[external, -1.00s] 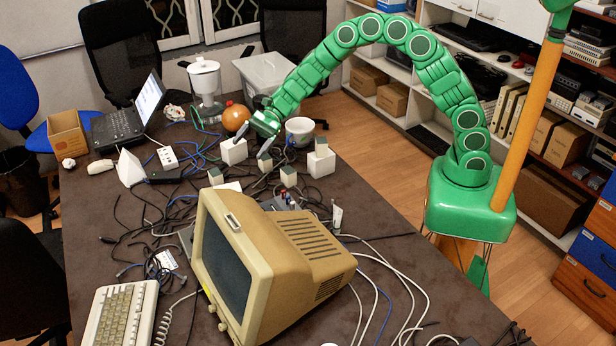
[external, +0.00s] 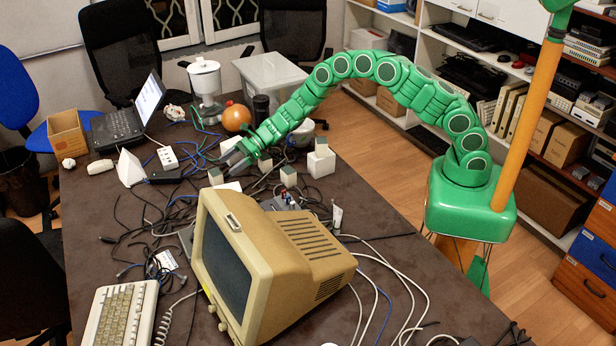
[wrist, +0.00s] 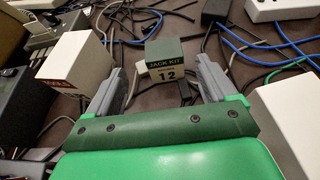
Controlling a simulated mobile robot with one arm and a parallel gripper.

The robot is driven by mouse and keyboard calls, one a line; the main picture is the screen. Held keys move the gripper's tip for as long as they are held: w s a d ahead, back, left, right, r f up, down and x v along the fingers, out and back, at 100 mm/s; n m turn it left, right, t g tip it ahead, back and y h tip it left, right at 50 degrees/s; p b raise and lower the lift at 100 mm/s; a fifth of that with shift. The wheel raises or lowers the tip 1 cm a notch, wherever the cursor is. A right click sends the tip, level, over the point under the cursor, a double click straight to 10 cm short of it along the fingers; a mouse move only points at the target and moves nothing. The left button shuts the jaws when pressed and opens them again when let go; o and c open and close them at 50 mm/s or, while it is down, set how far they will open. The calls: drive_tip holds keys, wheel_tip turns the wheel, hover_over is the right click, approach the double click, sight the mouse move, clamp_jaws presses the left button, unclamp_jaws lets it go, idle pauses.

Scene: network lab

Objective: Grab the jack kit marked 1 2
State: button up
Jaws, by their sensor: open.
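The jack kit marked 12 (wrist: 164,62) is a small box with a dark green top and a pale label. In the wrist view it stands just beyond and between the fingertips of my gripper (wrist: 163,82). The grey fingers are apart, and I see no contact with the box. In the external view my gripper (external: 233,160) is low over the table, pointing down and left. A small box just in front of it (external: 215,176) appears to be this kit, but its label cannot be read there.
White boxes stand left (wrist: 78,72) and right (wrist: 290,115) of my gripper in the wrist view. Loose cables and a white power strip (wrist: 270,9) lie beyond. The beige monitor (external: 255,260) stands nearby. Other small boxes (external: 288,176) are on the table.

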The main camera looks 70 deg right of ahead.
sight(215, 172)
drive_tip(key=shift+x, duration=1.9)
drive_tip(key=x, duration=0.2)
drive_tip(key=shift+w+f, duration=0.25)
drive_tip(key=shift+w, duration=0.1)
drive_tip(key=shift+w+a, duration=0.3)
drive_tip(key=shift+a, duration=0.05)
drive_tip(key=c, duration=1.1)
